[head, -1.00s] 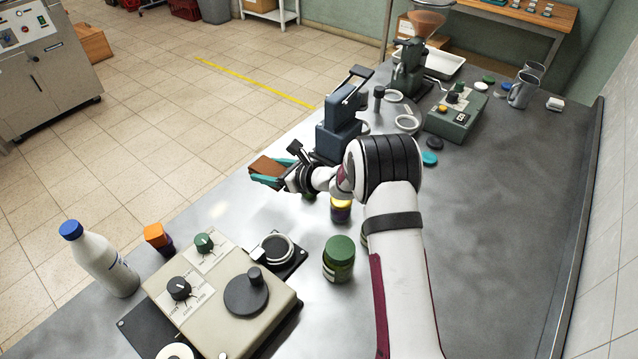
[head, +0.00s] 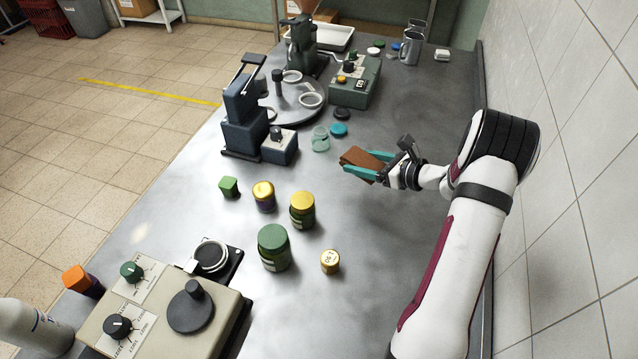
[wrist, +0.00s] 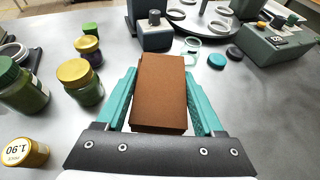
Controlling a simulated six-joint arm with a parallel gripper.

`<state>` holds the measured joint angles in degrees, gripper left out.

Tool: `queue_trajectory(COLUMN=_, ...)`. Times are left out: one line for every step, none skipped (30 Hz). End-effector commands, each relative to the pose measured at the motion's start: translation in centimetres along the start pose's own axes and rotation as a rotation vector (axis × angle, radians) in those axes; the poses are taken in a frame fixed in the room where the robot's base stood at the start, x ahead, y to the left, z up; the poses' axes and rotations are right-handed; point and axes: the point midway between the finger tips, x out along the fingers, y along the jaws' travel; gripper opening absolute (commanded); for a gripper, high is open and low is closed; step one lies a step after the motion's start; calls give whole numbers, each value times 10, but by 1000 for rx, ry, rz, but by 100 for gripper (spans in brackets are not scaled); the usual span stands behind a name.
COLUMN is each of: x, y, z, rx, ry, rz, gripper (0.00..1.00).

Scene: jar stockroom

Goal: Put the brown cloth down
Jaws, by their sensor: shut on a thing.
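The brown cloth (head: 368,160) is a folded, block-like piece. My gripper (head: 366,169) is shut on it, with a teal finger on each side. The wrist view also shows the cloth (wrist: 160,90) between the two teal fingers, reaching past their tips. In the head view the cloth appears over the bare middle-right part of the metal table (head: 400,280). I cannot tell whether its underside touches the table.
Left of the gripper stand a yellow-lidded jar (head: 302,210), a green-lidded jar (head: 274,247) and a small gold-topped jar (head: 330,261). An open glass jar (head: 320,139) and a teal lid (head: 338,129) lie beyond. A tiled wall (head: 570,150) bounds the right. Free table lies nearer me.

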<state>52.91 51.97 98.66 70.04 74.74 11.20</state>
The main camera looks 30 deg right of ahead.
Motion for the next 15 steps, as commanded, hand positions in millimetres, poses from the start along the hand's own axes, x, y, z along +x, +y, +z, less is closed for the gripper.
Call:
queue_trajectory(x=8, y=3, z=-3, rx=2, ry=0, rz=2, gripper=15)
queue_trajectory(x=17, y=6, z=-4, rx=1, ry=1, rz=4, gripper=15)
queue_trajectory(x=30, y=10, z=-7, rx=2, ry=2, rz=6, gripper=15)
queue_trajectory(x=42, y=13, z=-8, rx=2, ry=1, rz=6, gripper=15)
queue_trajectory(x=53, y=16, z=-11, rx=1, ry=2, rz=7, gripper=15)
queue_trajectory(x=68, y=20, z=-13, rx=1, ry=1, rz=6, gripper=15)
queue_trajectory(x=78, y=23, z=-15, rx=0, ry=2, rz=6, gripper=15)
queue_trajectory(x=87, y=25, z=-16, rx=0, ry=2, rz=5, gripper=15)
queue_trajectory(x=98, y=28, z=-18, rx=1, ry=1, rz=5, gripper=15)
queue_trajectory(x=105, y=30, z=-19, rx=1, ry=1, rz=4, gripper=15)
queue_trajectory(x=111, y=31, z=-20, rx=0, ry=1, rz=3, gripper=15)
queue_trajectory(x=117, y=33, z=-21, rx=0, ry=1, rz=2, gripper=15)
queue_trajectory(x=121, y=33, z=-22, rx=0, ry=1, rz=2, gripper=15)
queue_trajectory(x=124, y=34, z=-23, rx=1, ry=1, rz=0, gripper=15)
queue_trajectory(x=127, y=34, z=-29, rx=2, ry=2, rz=0, gripper=15)
